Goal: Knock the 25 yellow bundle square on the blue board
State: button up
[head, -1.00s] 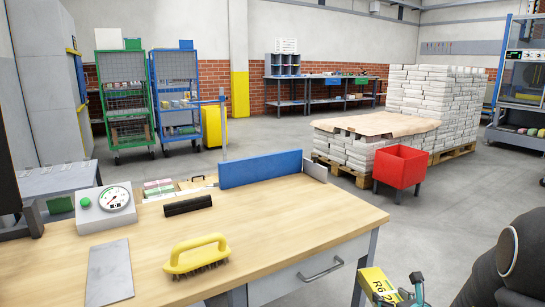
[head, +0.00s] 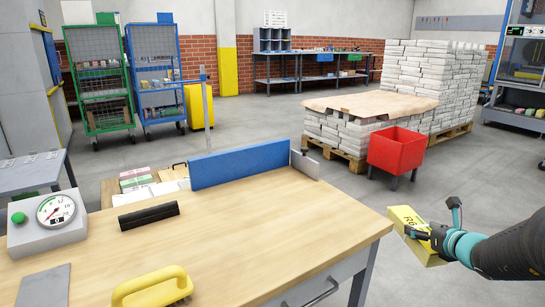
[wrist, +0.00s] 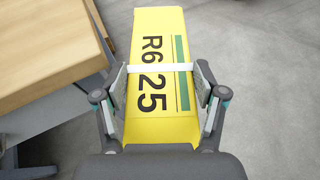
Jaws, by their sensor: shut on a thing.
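The yellow bundle (wrist: 160,110), printed "R6 25" with a green stripe and a white band, is between the fingers of my gripper (wrist: 160,97) in the wrist view. My gripper is shut on its two sides. In the head view the bundle (head: 406,216) is held in the air by my gripper (head: 432,236), just off the right edge of the table. The blue board (head: 240,164) stands upright along the table's far edge. A short grey plate (head: 306,166) meets its right end at an angle. The bundle is apart from both.
The wooden table (head: 260,225) is clear in its middle and right. A black bar (head: 149,215), a dial gauge (head: 48,219) and a yellow-handled brush (head: 152,287) stand on its left. A red bin (head: 397,150) and a pallet of white bundles (head: 335,134) are beyond.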

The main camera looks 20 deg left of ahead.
jog(key=w+a+r+n+y, duration=0.1)
jog(key=w+a+r, duration=0.2)
jog(key=a+r, duration=0.35)
jog(key=a+n+g+y, duration=0.1)
jog(key=a, duration=0.5)
jog(key=w+a+r+n+y, duration=0.1)
jog(key=a, duration=0.5)
jog(key=w+a+r+n+g, duration=0.1)
jog(key=a, duration=0.6)
jog(key=shift+r+g+y, duration=0.2)
jog(key=shift+g+y, duration=0.1)
jog(key=shift+y, duration=0.1)
jog(key=s+a+r+n+g+y, duration=0.1)
jog(key=s+a+r, duration=0.15)
jog(key=a, duration=0.85)
jog(key=s+a+r, duration=0.1)
jog(key=a+r, duration=0.2)
jog(key=a, duration=0.7)
notch_tip(320, 180, down, 8)
jog(key=b, duration=0.7)
jog(key=shift+s+a+r, duration=0.1)
jog(key=shift+a+r, duration=0.05)
jog(key=shift+w+a+p, duration=0.85)
jog(key=shift+w+a, duration=0.05)
jog(key=shift+a, duration=0.25)
jog(key=shift+r, duration=0.1)
